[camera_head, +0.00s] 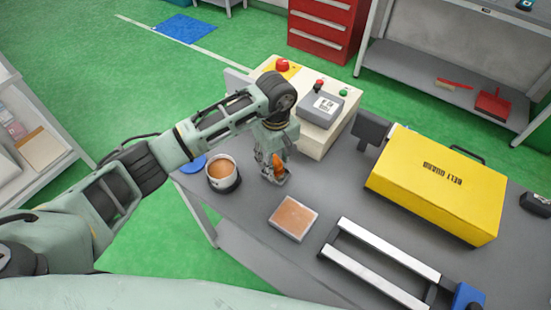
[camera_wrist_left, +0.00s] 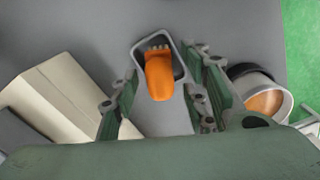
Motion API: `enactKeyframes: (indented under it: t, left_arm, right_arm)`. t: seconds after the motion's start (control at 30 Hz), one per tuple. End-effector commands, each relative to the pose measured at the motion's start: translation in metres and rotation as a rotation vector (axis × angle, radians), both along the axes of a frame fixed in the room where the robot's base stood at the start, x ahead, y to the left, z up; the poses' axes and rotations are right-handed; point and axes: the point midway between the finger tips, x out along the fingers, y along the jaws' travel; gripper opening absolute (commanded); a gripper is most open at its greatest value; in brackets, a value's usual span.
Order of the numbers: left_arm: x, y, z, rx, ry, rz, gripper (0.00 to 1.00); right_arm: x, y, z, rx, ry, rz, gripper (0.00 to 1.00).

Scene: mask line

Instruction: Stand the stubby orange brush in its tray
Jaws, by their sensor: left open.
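The stubby orange brush (camera_head: 277,161) is partly hidden by my left gripper (camera_head: 274,170) in the head view. In the left wrist view the brush (camera_wrist_left: 159,78) shows its orange handle towards me and pale bristles at its far end. It overlaps a small grey-rimmed tray (camera_wrist_left: 137,47), and its bristle end appears to be inside the rim. I cannot tell whether it touches the tray floor. My left gripper (camera_wrist_left: 160,72) is open, with one finger on each side of the brush and gaps between. My right gripper is not in view.
A round pot with tan contents (camera_head: 221,171) stands left of the gripper. A square tan-topped pad (camera_head: 293,217) lies nearer. The control box (camera_head: 309,120) stands behind, and a yellow case (camera_head: 434,187) and a metal rail frame (camera_head: 375,262) are right. Grey tabletop (camera_head: 335,190) between is clear.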

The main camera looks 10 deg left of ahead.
Motion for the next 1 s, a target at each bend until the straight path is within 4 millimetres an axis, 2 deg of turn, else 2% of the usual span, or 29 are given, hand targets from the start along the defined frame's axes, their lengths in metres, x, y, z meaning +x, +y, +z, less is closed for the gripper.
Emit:
enactKeyframes:
  t: [0.27,0.3,0.7,0.83,1.0]
  left_arm:
    - [0.0,-0.001,0.011,-0.002,0.001,0.0,0.42]
    - [0.002,0.0,0.015,-0.001,-0.006,-0.001,0.42]
    - [0.001,0.0,0.1,0.0,-0.004,-0.001,0.42]
    - [0.001,0.0,0.117,0.0,-0.003,0.001,0.42]
    - [0.0,0.0,0.126,-0.001,-0.001,0.0,0.42]
  right_arm:
    - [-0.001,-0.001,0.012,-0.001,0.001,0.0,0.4]
    - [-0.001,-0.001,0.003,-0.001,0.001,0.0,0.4]
    - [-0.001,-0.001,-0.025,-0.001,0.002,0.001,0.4]
    - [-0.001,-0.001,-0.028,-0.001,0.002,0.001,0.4]
    - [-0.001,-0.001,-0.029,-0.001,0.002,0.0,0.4]
